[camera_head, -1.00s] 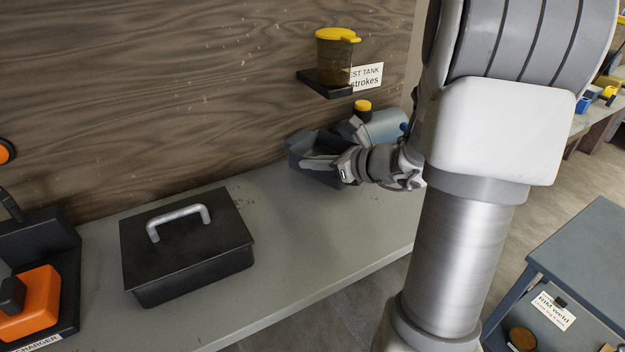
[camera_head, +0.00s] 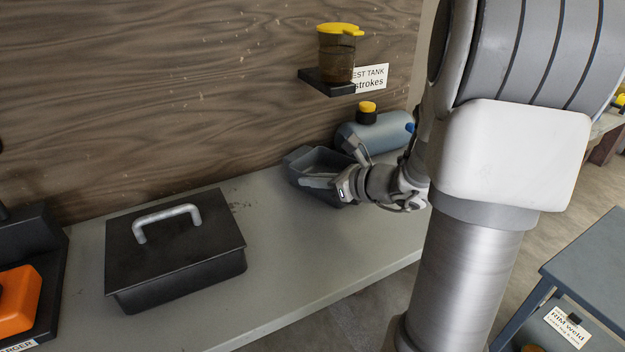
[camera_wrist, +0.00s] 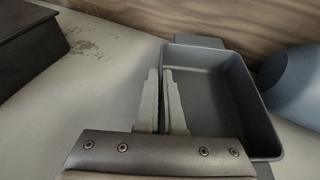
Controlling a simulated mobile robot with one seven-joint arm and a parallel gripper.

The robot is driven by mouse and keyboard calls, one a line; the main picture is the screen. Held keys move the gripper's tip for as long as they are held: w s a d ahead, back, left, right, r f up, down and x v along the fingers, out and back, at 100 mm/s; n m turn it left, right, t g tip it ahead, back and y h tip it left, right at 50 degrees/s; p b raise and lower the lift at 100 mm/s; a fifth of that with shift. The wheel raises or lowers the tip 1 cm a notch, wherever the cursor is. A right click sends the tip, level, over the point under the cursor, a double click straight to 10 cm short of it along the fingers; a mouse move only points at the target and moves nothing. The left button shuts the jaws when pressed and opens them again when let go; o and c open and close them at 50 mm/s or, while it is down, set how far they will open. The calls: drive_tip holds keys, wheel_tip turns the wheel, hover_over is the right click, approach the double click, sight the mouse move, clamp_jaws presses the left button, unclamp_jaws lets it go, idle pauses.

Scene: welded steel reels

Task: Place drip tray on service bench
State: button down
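The drip tray (camera_head: 304,160) is a dark grey, open, empty box at the far right part of the grey service bench (camera_head: 290,270). In the wrist view the tray (camera_wrist: 262,120) shows its empty inside. My gripper (camera_head: 332,181) is shut on one side wall of the tray; in the wrist view the two fingers (camera_wrist: 163,75) are close together, one on each side of that wall. The tray is at or just above the bench top; I cannot tell whether its base touches.
A black lidded box (camera_head: 180,255) with a grey handle stands on the bench to the left. A blue-grey tank (camera_head: 385,132) is close behind the tray. A black shelf (camera_head: 318,82) with a yellow-lidded jar (camera_head: 337,57) hangs above. Bare bench lies between box and tray.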

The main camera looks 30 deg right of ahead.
drive_tip(key=c, duration=1)
unclamp_jaws()
drive_tip(key=shift+c, duration=0.2)
drive_tip(key=shift+d+r+p, duration=0.1)
drive_tip(key=shift+r+p, duration=0.2)
drive_tip(key=shift+p, duration=0.1)
drive_tip(key=p+v, duration=0.3)
drive_tip(key=v, duration=0.8)
drive_tip(key=shift+s+d+r, duration=0.1)
drive_tip(key=shift+s, duration=0.3)
